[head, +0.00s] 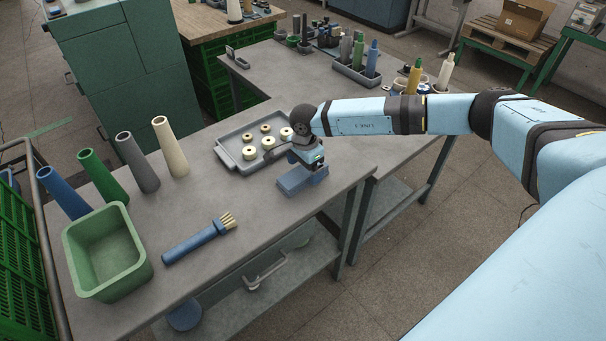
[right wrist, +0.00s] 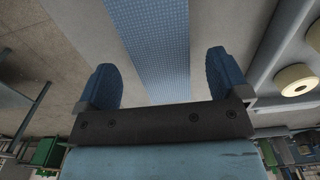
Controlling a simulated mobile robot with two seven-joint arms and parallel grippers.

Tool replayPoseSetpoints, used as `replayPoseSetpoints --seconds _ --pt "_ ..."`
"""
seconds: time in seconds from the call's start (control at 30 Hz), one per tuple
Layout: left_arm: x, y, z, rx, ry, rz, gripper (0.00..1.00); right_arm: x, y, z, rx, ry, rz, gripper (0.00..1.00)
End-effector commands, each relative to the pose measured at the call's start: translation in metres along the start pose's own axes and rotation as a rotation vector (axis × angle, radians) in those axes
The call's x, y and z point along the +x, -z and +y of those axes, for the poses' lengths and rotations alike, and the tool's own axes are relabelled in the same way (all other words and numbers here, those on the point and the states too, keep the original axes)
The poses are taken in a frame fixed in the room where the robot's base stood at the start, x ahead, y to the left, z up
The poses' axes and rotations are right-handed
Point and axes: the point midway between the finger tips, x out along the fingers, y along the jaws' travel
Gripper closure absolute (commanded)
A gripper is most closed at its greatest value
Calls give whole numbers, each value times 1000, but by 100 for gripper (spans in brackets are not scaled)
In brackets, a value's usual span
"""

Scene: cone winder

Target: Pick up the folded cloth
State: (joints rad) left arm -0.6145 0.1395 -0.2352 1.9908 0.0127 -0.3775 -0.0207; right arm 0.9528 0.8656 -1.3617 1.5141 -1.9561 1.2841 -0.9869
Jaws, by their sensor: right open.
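The folded cloth (head: 291,186) is blue and lies flat near the front right edge of the grey table. In the right wrist view the cloth (right wrist: 152,40) shows as a finely checked blue strip running up between my fingers. My right gripper (head: 313,172) is just above the cloth and hides part of it in the head view. In the right wrist view my right gripper (right wrist: 162,70) is open, with one blue finger on each side of the cloth. Whether the fingers touch the table cannot be told. My left gripper is not in view.
A grey tray (head: 229,157) with several cream rings lies just behind the cloth. A blue-handled brush (head: 193,243), a green bin (head: 85,289) and several upright cones (head: 138,163) stand or lie to the left. The table (head: 225,199) between brush and cloth is clear.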

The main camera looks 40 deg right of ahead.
Motion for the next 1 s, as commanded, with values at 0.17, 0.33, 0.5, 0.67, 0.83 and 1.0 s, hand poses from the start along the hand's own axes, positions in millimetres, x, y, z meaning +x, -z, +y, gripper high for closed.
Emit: replayPoseSetpoints --seconds 0.17,0.33,0.5,0.67,0.83,1.0 --pt "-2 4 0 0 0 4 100 18 0 1 1 -1 -1 6" --pt "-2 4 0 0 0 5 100 20 0 1 0 0 -1 6" --pt "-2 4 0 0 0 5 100 19 0 1 0 0 -1 29" --pt "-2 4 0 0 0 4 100 19 0 1 0 0 -1 60" --pt "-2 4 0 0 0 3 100 19 0 0 0 0 -1 60" --pt "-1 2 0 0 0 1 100 16 0 0 0 1 -1 60"
